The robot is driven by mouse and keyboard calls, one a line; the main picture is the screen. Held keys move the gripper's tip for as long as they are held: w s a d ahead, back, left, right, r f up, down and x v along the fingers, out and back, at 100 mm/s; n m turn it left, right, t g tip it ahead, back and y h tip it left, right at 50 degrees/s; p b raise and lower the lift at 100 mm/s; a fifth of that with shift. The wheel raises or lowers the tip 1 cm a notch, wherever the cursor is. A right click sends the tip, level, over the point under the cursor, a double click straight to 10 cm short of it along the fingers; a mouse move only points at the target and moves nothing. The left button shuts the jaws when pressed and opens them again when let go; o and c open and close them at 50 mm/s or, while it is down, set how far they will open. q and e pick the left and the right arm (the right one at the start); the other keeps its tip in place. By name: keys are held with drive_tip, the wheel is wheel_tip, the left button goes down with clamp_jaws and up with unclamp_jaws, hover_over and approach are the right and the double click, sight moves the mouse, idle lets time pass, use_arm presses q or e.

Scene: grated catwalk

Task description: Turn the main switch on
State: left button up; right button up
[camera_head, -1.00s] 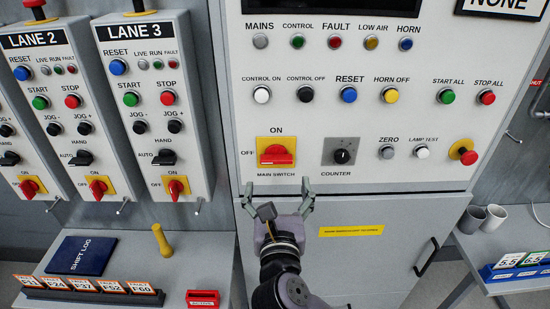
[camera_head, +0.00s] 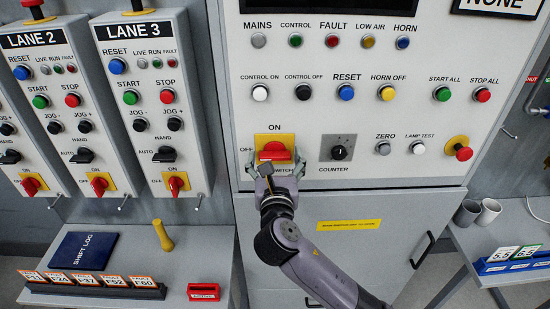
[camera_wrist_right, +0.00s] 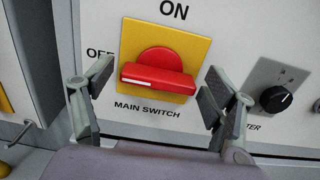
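The main switch is a red rotary handle (camera_head: 274,152) on a yellow plate (camera_head: 288,139), low on the left side of the big panel. In the right wrist view its red handle (camera_wrist_right: 158,77) lies nearly level, with a white mark at its left end pointing towards OFF. ON is printed above the plate. My right gripper (camera_head: 275,167) is just in front of and below the switch. In the right wrist view its fingers (camera_wrist_right: 158,92) are apart, one to each side of the handle, with nothing between them in their grip. My left gripper is not in view.
The black counter knob (camera_head: 339,152) is close to the right of the switch. The LANE 3 box (camera_head: 150,100) stands out to the left. Below the panel is a grey cabinet door (camera_head: 350,250) with a black handle (camera_head: 424,255). Mugs (camera_head: 488,212) stand at the right.

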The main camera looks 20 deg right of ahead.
drive_tip(key=c, duration=0.9)
drive_tip(key=shift+c, duration=0.2)
drive_tip(key=shift+m, duration=0.3)
drive_tip(key=m+p, duration=0.1)
drive_tip(key=m, duration=0.1)
drive_tip(key=shift+m, duration=0.3)
drive_tip(key=m, duration=0.3)
drive_tip(key=shift+d+m, duration=0.1)
drive_tip(key=shift+m, duration=0.2)
drive_tip(key=m, duration=0.4)
drive_tip(key=shift+s+d+f+m, duration=0.1)
drive_tip(key=shift+f+m, duration=0.05)
drive_tip(key=shift+m, duration=0.15)
drive_tip(key=m+b, duration=0.2)
drive_tip(key=m, duration=0.4)
drive_tip(key=shift+f, duration=0.1)
drive_tip(key=shift+m, duration=0.4)
